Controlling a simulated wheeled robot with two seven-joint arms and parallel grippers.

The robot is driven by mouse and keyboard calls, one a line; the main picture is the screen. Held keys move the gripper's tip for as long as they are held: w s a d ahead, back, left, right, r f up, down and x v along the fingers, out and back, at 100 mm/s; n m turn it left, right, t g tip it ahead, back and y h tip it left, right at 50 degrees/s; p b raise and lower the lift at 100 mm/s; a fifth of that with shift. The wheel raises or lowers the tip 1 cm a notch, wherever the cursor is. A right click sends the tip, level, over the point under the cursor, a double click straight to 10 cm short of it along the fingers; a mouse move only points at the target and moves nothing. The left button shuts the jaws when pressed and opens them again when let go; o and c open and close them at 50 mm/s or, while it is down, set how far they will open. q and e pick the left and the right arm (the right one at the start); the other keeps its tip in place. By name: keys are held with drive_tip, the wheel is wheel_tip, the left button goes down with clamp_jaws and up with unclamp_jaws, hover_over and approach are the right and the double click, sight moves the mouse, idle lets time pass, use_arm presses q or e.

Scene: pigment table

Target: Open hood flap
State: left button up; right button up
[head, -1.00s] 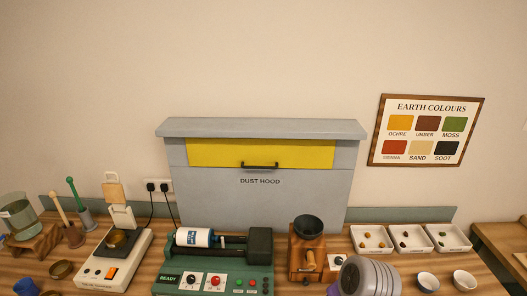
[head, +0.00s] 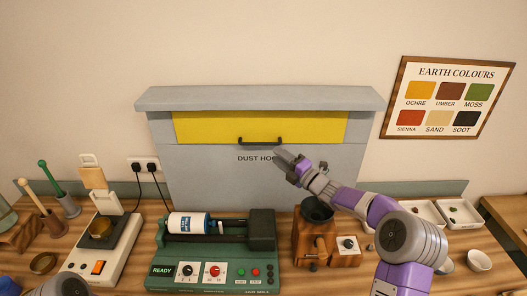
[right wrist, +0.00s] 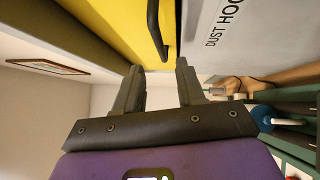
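The grey dust hood (head: 200,180) stands against the wall at the back of the bench. Its yellow flap (head: 215,126) is shut, flush across the upper front. A black bar handle (head: 262,140) sits at the flap's lower edge. My right gripper (head: 281,157) is just below and right of the handle, covering part of the "DUST HOOD" lettering. In the right wrist view, my right gripper (right wrist: 160,68) is open and empty, its fingers pointing toward the handle (right wrist: 156,30). The handle's near end lies about in line with the gap, apart from the fingers. My left gripper is not in view.
A green roller machine (head: 210,250) stands before the hood, with a wooden grinder (head: 312,240) to its right under my right arm. A cream scale (head: 100,255) is on the left. White trays (head: 462,213) and bowls (head: 479,260) are on the right.

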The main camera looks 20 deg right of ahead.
sight(260, 129)
drive_tip(key=p+x, duration=0.1)
drive_tip(key=x, duration=0.6)
drive_tip(key=shift+a+f, duration=0.1)
drive_tip(key=shift+a, duration=0.05)
clamp_jaws()
